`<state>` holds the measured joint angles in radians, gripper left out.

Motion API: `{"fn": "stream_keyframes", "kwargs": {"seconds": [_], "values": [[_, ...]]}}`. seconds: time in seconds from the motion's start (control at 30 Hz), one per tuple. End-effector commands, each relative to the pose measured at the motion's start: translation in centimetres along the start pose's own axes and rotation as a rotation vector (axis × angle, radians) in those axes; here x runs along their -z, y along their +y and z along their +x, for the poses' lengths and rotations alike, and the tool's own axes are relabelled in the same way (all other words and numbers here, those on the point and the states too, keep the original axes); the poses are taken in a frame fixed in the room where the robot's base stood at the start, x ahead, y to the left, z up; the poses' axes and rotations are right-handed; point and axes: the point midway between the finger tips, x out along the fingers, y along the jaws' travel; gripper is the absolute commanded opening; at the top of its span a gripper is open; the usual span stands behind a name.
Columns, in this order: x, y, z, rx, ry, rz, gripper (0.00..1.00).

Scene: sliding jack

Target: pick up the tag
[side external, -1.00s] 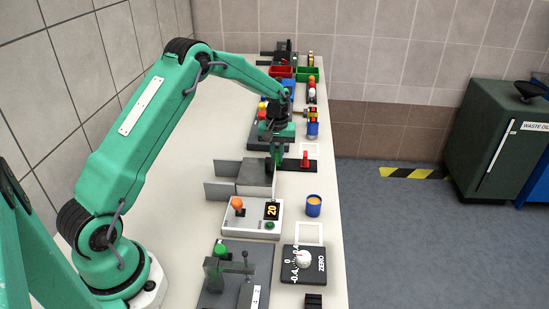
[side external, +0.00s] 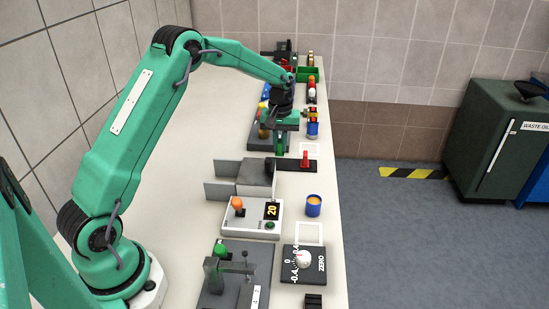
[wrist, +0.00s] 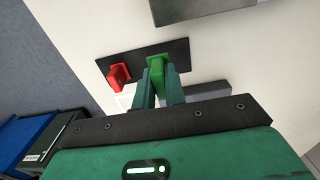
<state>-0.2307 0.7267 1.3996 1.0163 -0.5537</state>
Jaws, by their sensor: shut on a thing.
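A bright green tag (wrist: 158,66) is between the fingertips of my gripper (wrist: 157,78), which is shut on it. In the wrist view it appears over a black plate (wrist: 130,63). A red upright piece (wrist: 119,76) stands on the same plate, beside the green tag and apart from it. In the side view my gripper (side external: 279,143) is over the left end of the black plate (side external: 311,167), just above it. The red piece (side external: 305,158) stands to the right. The green tag is hard to tell from my green fingers there.
A grey block with upright plates (side external: 256,178) sits just in front of the black plate. A control box with an orange knob (side external: 238,203), a blue cup (side external: 314,207) and a ZERO dial (side external: 303,260) are nearer. Several coloured items line the bench behind. The bench's left side is clear.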

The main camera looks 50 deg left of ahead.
Motion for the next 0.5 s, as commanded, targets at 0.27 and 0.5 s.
{"fn": "stream_keyframes", "kwargs": {"seconds": [0.27,0.5], "values": [[-4.4,2.5,-3.1,-0.002,0.003,0.003,0.00],[-7.1,4.0,-4.9,-0.001,0.002,0.002,0.00]]}}
